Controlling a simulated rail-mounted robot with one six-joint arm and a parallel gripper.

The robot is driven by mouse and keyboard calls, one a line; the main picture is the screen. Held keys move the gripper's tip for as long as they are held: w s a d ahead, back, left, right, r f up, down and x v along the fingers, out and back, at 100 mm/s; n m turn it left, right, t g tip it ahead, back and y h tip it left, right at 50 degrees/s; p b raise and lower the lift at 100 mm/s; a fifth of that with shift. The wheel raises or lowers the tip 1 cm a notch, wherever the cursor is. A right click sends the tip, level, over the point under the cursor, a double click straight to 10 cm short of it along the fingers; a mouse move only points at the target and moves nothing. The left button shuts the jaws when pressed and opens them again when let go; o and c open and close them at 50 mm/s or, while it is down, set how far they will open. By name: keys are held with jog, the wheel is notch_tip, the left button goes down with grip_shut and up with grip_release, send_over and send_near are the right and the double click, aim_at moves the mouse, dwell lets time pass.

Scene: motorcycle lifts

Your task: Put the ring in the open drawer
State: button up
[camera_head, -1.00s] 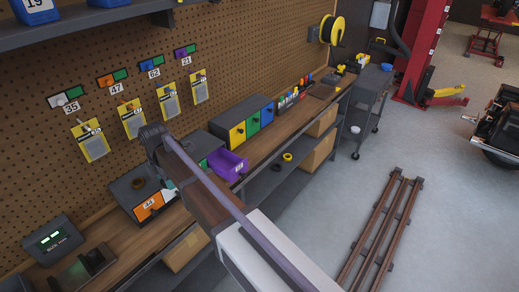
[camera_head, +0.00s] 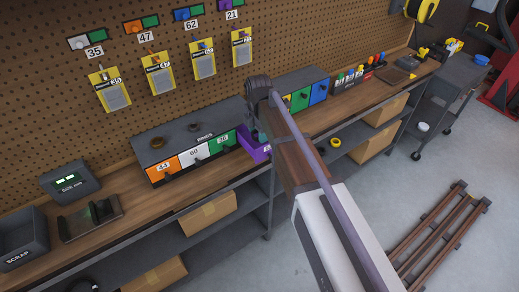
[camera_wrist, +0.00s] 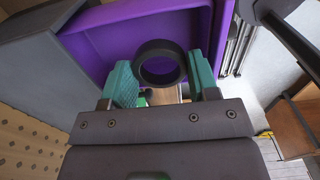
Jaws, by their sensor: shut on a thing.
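A dark ring (camera_wrist: 160,46) is held between the two teal fingers of my gripper (camera_wrist: 160,72) in the wrist view. The ring is over or just in front of the open purple drawer (camera_wrist: 95,40), whose walls and floor surround it in the picture. I cannot tell its height above the drawer floor. In the head view the purple drawer (camera_head: 250,146) juts out at the right end of the drawer cabinet labelled RINGS (camera_head: 190,132). My arm hides part of the drawer, and the ring cannot be made out there.
Orange, white and green drawers (camera_head: 193,154) beside it are shut. A second cabinet (camera_head: 302,77) stands to the right. A size gauge (camera_head: 68,182) and scrap bin (camera_head: 20,245) stand at the left.

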aim_at(259, 146)
notch_tip(259, 146, down, 5)
jog(key=b, duration=0.3)
jog(key=shift+b, duration=0.35)
jog(key=shift+r, duration=0.25)
jog(key=shift+c, duration=0.4)
jog(key=shift+f, duration=0.3)
jog(key=o, duration=0.8)
jog(key=shift+r, duration=0.15)
jog(key=shift+o, duration=0.2)
notch_tip(259, 146, up, 12)
jog(key=p, duration=1.2)
jog(key=shift+r+p, duration=0.2)
jog(key=shift+p, duration=0.1)
